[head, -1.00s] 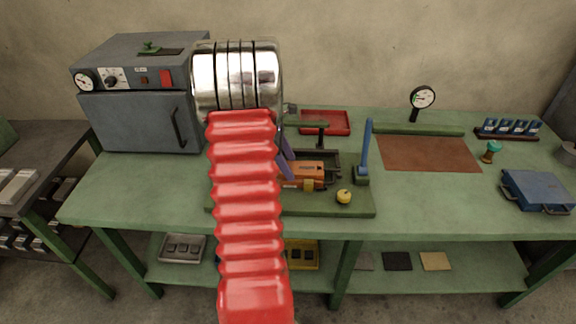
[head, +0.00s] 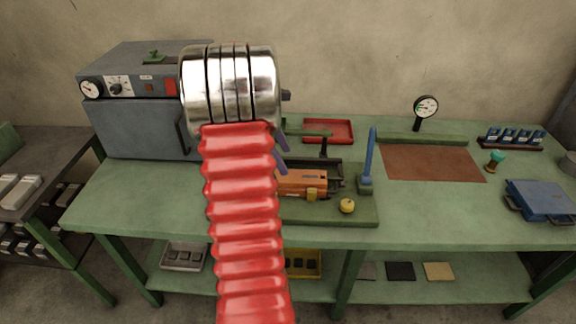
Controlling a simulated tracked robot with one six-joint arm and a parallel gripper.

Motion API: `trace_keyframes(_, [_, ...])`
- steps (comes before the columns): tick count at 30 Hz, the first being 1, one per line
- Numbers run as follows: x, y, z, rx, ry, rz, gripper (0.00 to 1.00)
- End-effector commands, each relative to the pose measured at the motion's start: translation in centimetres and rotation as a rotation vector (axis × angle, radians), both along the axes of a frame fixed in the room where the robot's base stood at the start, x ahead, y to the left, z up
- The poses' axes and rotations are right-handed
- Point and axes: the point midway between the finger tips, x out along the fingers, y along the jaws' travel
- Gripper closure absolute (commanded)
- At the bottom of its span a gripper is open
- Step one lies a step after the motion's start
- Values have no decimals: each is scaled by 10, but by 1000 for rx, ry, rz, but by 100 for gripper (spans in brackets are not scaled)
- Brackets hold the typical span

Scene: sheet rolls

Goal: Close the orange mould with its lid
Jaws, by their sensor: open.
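The orange mould (head: 302,183) sits on a green base plate (head: 350,217) in the middle of the bench, just right of my red arm sleeve. A small yellow-brown block shows at its front. My arm hides its left part, and I cannot tell whether a lid is on it. My gripper (head: 282,152) shows only as purple fingers past the right edge of my arm, above and left of the mould. The fingers look apart, with nothing seen between them. I cannot pick out a separate lid.
A blue lever (head: 371,158) stands upright right of the mould, with a yellow knob (head: 347,206) in front. A grey oven (head: 140,125) stands at left. A red tray (head: 328,131) lies behind. A brown mat (head: 432,162) and blue case (head: 540,201) are at right.

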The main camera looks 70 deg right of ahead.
Motion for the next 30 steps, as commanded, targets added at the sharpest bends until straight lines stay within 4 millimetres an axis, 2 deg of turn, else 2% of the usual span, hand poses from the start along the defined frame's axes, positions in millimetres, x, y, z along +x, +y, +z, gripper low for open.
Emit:
trace_keyframes(6, [14,3,36,-2,-1,2,27])
trace_keyframes(12, [22,5,55,-1,0,1,27])
trace_keyframes(30, [23,5,58,0,0,1,27])
